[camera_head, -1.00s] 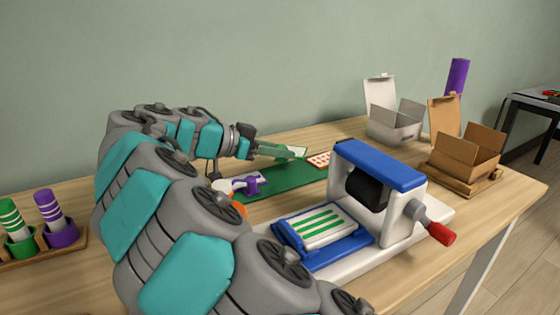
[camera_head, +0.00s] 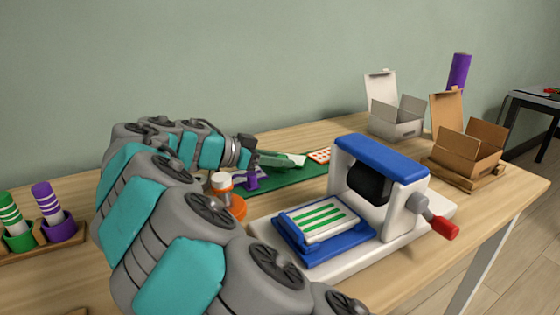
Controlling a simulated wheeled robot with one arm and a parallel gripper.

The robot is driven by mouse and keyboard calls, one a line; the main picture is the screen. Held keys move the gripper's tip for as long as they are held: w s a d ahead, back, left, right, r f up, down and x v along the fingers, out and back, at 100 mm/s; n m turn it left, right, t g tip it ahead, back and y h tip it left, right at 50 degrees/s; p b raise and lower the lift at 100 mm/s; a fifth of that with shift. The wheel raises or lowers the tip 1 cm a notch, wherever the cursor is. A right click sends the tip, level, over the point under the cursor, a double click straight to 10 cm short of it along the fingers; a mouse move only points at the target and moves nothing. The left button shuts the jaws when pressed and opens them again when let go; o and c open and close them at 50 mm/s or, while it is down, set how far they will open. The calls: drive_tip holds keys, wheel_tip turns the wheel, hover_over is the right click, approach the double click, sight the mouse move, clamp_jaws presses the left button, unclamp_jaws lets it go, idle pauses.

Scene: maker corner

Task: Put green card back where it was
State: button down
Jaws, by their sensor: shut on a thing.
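My gripper (camera_head: 273,158) is shut on a pale and green card (camera_head: 293,161), small in view, over or on the far part of the green mat (camera_head: 290,179). I cannot tell whether the card touches the mat. My fingers hide part of the card. Another card, white with green stripes (camera_head: 318,219), lies on the blue tray (camera_head: 290,243) of the press (camera_head: 380,165), nearer to me and apart from my gripper.
An orange-and-white card (camera_head: 319,155) lies just right of the held card. A purple tool (camera_head: 251,180) and an orange-based bottle (camera_head: 222,183) stand by my arm. Open grey (camera_head: 397,125) and brown (camera_head: 467,157) boxes are at right. Striped rolls in cups (camera_head: 57,229) are at left.

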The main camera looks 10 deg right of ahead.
drive_tip(key=shift+f, duration=0.2)
drive_tip(key=c, duration=0.7)
unclamp_jaws()
drive_tip(key=shift+r+p, duration=0.8)
drive_tip(key=shift+p, duration=0.2)
drive_tip(key=shift+a, duration=0.35)
drive_tip(key=b+v, duration=0.1)
drive_tip(key=v, duration=1)
drive_tip(key=shift+s+a+b, duration=0.1)
drive_tip(key=shift+b, duration=0.2)
